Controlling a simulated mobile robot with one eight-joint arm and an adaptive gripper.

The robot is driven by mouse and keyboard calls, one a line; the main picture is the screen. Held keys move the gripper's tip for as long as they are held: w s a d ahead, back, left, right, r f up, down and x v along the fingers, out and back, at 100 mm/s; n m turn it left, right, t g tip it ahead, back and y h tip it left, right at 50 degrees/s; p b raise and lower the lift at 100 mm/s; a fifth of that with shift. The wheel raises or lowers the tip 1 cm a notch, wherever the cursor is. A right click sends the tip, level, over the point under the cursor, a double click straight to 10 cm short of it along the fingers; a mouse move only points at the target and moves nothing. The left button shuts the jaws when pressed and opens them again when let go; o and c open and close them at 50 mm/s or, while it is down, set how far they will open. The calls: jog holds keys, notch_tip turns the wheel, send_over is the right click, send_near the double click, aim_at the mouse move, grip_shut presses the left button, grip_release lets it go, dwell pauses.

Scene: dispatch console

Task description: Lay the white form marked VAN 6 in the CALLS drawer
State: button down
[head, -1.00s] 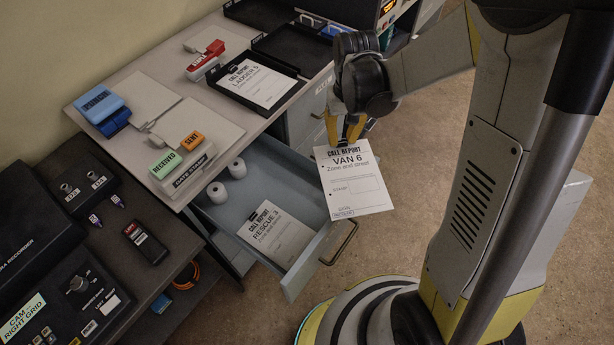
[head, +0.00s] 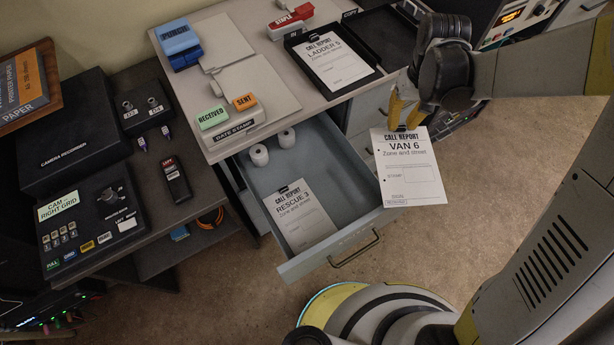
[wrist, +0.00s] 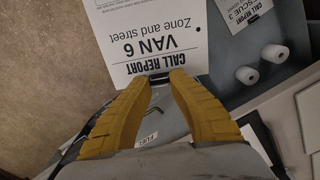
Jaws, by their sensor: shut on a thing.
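The white VAN 6 form (head: 408,170) hangs from my gripper (head: 402,112) in the head view, beside and above the right edge of an open drawer (head: 345,232). In the wrist view my gripper's yellow fingers (wrist: 160,80) are shut on the top edge of the VAN 6 form (wrist: 150,40), at a small dark clip. The open drawer holds a RESCUE 3 form (head: 299,217) lying flat and two white rolls (head: 272,146) at the back. The drawer's label cannot be read in these frames.
A LADDER 5 form (head: 332,60) lies in a black tray on the desk above. Green RECEIVED and orange SENT stamps (head: 245,102) sit on the desk edge behind the drawer. The drawer handle (head: 355,250) sticks out in front. Bare drawer floor shows right of the RESCUE 3 form.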

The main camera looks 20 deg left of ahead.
jog(key=s+a+n, duration=0.2)
jog(key=a+n, duration=0.2)
jog(key=a, duration=0.9)
jog(key=s+a+f+n+b, duration=0.1)
jog(key=a+f+b, duration=0.2)
jog(key=f, duration=0.4)
jog(key=shift+a, duration=0.3)
jog(key=shift+r, duration=0.1)
jog(key=d+r+m+t, duration=0.1)
jog(key=d+r+m, duration=0.1)
jog(key=d+r, duration=0.65)
jog(key=s+d+r+m+t, duration=0.3)
jog(key=s+d+r, duration=0.3)
jog(key=d, duration=0.4)
jog(key=s+d+r+m+t, duration=0.3)
jog(key=s+d+r, duration=0.3)
jog(key=d, duration=0.5)
jog(key=shift+r+m, duration=0.15)
jog(key=shift+m, duration=0.55)
jog(key=shift+a, duration=0.1)
